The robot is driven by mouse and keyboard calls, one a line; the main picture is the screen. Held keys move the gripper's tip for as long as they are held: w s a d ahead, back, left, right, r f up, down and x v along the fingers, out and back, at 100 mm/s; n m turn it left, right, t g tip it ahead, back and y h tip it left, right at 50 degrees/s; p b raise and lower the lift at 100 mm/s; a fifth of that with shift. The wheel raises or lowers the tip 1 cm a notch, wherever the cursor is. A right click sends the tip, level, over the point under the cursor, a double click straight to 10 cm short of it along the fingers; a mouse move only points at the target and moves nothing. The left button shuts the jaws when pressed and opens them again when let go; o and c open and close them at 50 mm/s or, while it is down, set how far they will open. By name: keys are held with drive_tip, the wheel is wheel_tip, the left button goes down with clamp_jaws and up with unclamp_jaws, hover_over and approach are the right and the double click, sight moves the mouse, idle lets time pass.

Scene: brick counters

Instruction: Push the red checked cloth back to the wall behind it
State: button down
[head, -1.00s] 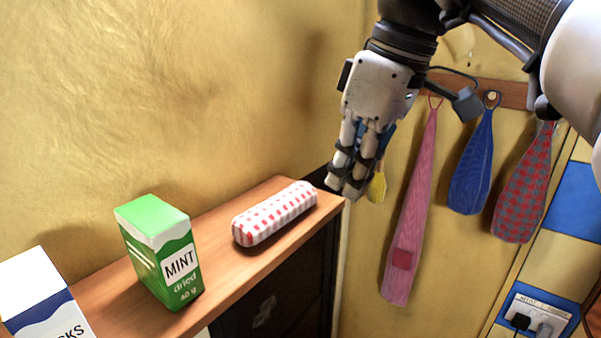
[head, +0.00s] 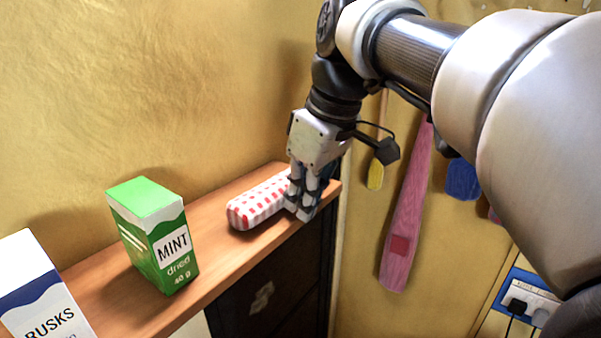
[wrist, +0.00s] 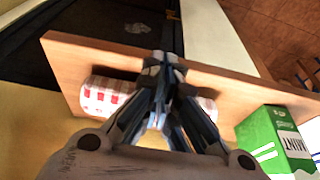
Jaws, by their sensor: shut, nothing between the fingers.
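The red checked cloth (head: 258,202), a rolled red-and-white bundle, lies lengthwise on the wooden shelf (head: 225,262) near its right end. A strip of bare wood lies along the front edge. My gripper (head: 304,216) is shut and empty, pointing down at the front side of the cloth's right part, which it hides in the head view. In the wrist view, my gripper (wrist: 160,62) crosses in front of the cloth's middle, and the cloth (wrist: 104,97) shows on both sides. I cannot tell whether the fingers touch it. The yellow wall (head: 150,95) stands behind the shelf.
A green mint box (head: 153,235) stands on the shelf left of the cloth, and a rusks box (head: 45,290) farther left. Below the shelf is a dark front (head: 275,300).

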sight(263, 179)
drive_tip(key=w+a+p, duration=0.1)
drive_tip(key=a+p, duration=0.1)
drive_tip(key=w+a+p, duration=0.1)
drive_tip(key=w+a, duration=0.1)
drive_tip(key=w+a+p, duration=0.2)
drive_tip(key=shift+a+r+p, duration=0.2)
drive_tip(key=shift+a+p, duration=0.05)
drive_tip(key=shift+p, duration=0.05)
drive_tip(key=shift+w+a+f, duration=0.2)
drive_tip(key=shift+w+a, duration=0.05)
drive_tip(key=shift+a, duration=0.1)
drive_tip(key=v, duration=1.2)
drive_tip(key=s+d+f+m+t+h+b, duration=0.1)
drive_tip(key=s+d+f+m+b, duration=0.2)
drive_tip(key=f, duration=1.3)
drive_tip(key=s+d+f+m+t+b, duration=0.1)
drive_tip(key=s+d+f+m+b, duration=0.3)
drive_tip(key=s+d+f+b, duration=0.4)
drive_tip(key=s+d+f+m+h+b, duration=0.1)
drive_tip(key=s+d+f+m+b, duration=0.2)
drive_tip(key=s+f+b, duration=0.9)
drive_tip(key=d+f+b, duration=0.3)
drive_tip(key=f, duration=1.1)
drive_tip(key=shift+d+t+h+b, duration=0.15)
drive_tip(key=shift+t+h+b, duration=0.15)
drive_tip(key=shift+t+b, duration=0.1)
drive_tip(key=shift+s+d+m, duration=0.1)
drive_tip(key=shift+m, duration=0.2)
